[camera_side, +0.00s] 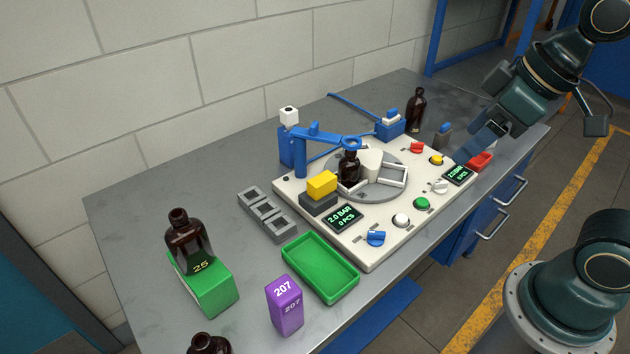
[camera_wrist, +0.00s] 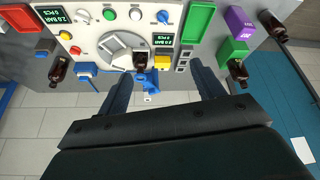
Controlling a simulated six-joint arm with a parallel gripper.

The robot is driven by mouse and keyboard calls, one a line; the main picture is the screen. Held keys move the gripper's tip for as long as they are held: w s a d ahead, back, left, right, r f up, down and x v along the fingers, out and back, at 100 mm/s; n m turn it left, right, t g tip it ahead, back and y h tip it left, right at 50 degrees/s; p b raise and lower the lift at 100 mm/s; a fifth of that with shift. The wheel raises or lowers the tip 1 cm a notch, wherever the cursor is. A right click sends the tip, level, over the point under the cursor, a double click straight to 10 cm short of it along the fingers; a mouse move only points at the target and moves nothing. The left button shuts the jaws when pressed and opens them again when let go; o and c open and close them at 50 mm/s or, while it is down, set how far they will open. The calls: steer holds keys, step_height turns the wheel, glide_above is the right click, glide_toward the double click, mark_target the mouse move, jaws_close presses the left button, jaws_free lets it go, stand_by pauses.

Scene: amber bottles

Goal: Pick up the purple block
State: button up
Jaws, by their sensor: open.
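The purple block (camera_side: 286,308), marked 207, stands upright on the grey bench near its front edge, right of the green block and just in front of the green tray. It also shows in the wrist view at the upper right (camera_wrist: 239,22). My gripper (camera_side: 478,147) is far from it, above the right end of the bench beyond the machine panel. In the wrist view my gripper (camera_wrist: 159,72) has its two fingers spread wide with nothing held between them. In the side view its fingertips are hard to make out.
The green tray (camera_side: 290,265) lies beside the purple block. A green block (camera_side: 212,292) marked 25 has an amber bottle (camera_side: 187,240) by it. Another bottle (camera_side: 209,345) is cut off at the bottom. The white panel (camera_side: 372,255) with a rotary plate and blue arm fills the middle.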

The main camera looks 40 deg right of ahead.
steer(key=w+a+f+n+g+y, duration=0.2)
steer(key=w+a+f+n, duration=0.3)
steer(key=w+a+n, duration=0.45)
steer(key=n+g+y, duration=0.1)
steer(key=n+g, duration=0.2)
steer(key=n, duration=0.2)
glide_toward(291, 282)
steer(key=shift+w+a+f+y, duration=0.1)
steer(key=shift+f+y, duration=0.2)
steer(key=shift+f, duration=0.4)
steer(key=shift+x, duration=4.25)
steer(key=shift+f, duration=0.15)
steer(key=shift+x, duration=2.45)
steer(key=shift+s+f, duration=0.1)
steer(key=shift+s, duration=0.15)
